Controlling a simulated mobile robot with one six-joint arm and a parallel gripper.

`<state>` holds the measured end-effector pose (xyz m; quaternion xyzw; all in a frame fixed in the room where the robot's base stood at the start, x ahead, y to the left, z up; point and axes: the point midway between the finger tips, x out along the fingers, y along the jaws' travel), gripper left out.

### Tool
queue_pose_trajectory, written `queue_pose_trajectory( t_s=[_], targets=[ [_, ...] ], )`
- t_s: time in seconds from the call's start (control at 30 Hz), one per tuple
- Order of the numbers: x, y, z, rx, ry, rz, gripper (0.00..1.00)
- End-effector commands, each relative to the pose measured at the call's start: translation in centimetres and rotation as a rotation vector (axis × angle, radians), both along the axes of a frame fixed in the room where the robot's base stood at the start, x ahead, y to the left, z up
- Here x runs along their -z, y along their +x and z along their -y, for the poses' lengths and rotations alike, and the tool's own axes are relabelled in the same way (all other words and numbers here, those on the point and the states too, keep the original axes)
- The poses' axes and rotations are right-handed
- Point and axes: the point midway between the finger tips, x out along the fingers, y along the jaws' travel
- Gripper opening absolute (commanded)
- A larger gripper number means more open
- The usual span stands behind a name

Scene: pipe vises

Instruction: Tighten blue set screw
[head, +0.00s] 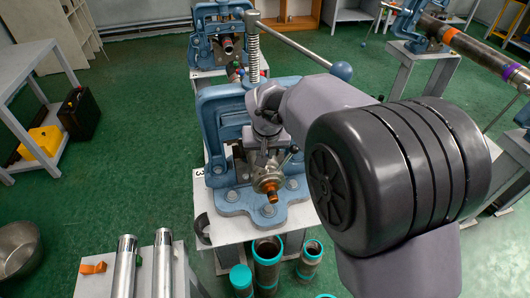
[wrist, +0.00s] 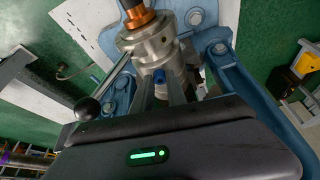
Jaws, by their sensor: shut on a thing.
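The blue set screw (wrist: 160,76) shows in the wrist view on the side of a silver metal fitting (wrist: 152,45). My gripper (wrist: 162,84) is shut on the screw, with one finger on each side of it. The fitting has a copper-coloured end (wrist: 136,17) and a side lever with a dark ball (wrist: 88,108). In the head view the fitting (head: 266,178) sits in the middle blue pipe vise (head: 222,105), its copper end facing the front. My wrist hides the set screw and most of the gripper there.
The vise stands on a white pedestal (head: 230,228), its long ball-ended handle (head: 300,45) crossing above my arm. Several teal-ended pipes (head: 267,258) stand in front. Two silver pipes (head: 163,262) are at front left. Another vise (head: 222,22) stands behind. Green floor (head: 140,150) is clear at left.

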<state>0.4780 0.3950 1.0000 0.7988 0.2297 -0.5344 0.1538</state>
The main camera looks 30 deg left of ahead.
Motion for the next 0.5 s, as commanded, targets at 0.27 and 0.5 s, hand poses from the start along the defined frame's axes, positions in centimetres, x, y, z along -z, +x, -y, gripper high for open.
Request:
queue_pose_trajectory(
  t_s=[0.27, 0.5],
  targets=[
    [0.02, -0.04, -0.10, 0.119, 0.000, 0.001, 0.00],
    [0.01, -0.05, -0.10, 0.117, 0.000, 0.001, 0.32]
  ],
)
